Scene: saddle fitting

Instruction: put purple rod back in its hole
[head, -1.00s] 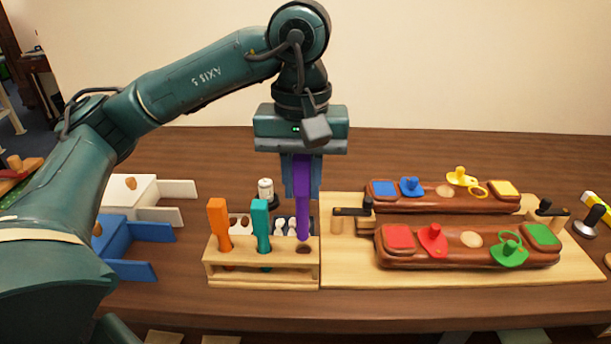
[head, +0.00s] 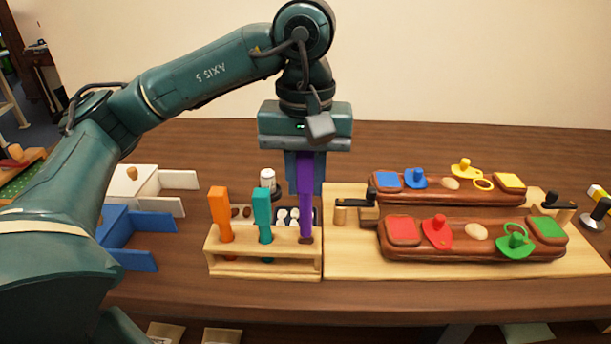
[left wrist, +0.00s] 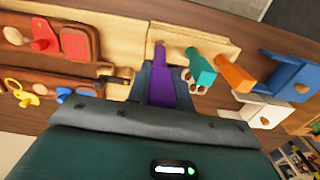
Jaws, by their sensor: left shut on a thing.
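The purple rod (head: 306,205) is upright in the jaws of my left gripper (head: 305,188), which is shut on it. Its lower end meets the rightmost hole of the wooden rack (head: 262,270); how deep it sits is hard to tell. In the left wrist view the purple rod (left wrist: 161,75) points at the end of the rack (left wrist: 215,35). An orange rod (head: 220,212) and a teal rod (head: 263,215) stand in the rack's other holes. My right gripper is not in view.
Right of the rack, a pale board (head: 345,262) holds two brown saddle blocks (head: 450,245) with coloured pieces and black clamps. Blue (head: 125,235) and white (head: 145,187) boxes stand at left. A small white-topped item (head: 267,180) stands behind the rack.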

